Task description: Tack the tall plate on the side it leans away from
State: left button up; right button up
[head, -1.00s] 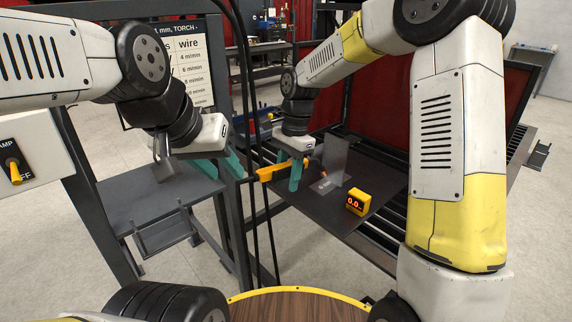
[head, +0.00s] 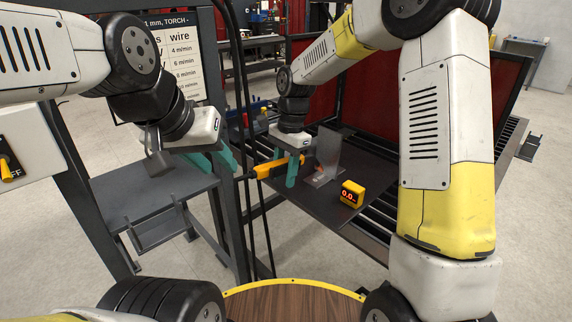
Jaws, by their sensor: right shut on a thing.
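The tall plate (head: 328,153) is a thin grey sheet standing on a dark flat plate (head: 354,168) on the slatted bench. I cannot tell which way it leans. A small orange-red glow shows low on its left part. My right gripper (head: 291,171) is shut on a yellow torch (head: 270,170), left of the tall plate. The torch's dark front end points toward the plate's lower left; I cannot tell whether it touches. My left gripper (head: 225,158) is apart from the plate, farther left by the grey stand, with its teal fingers spread and nothing visible between them.
A yellow gauge (head: 351,194) with red digits, seemingly 0.0, stands on the dark plate to the right. Black cables (head: 249,115) hang between the stand and the bench. A grey shelf (head: 150,197) is at left. Red curtains (head: 379,111) stand behind the bench.

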jog(key=shift+w+d+f, duration=0.1)
jog(key=shift+w+f, duration=0.05)
dwell(0.5)
jog(key=shift+w+d+f, duration=0.1)
jog(key=shift+f, duration=0.1)
jog(key=shift+o, duration=0.3)
dwell(0.6)
grip_shut()
jog(key=shift+w+r, duration=0.1)
dwell(1.0)
jog(key=shift+o, duration=0.9)
grip_release()
jog(key=c, duration=0.3)
jog(key=shift+a+r, duration=0.2)
jog(key=shift+r, duration=0.05)
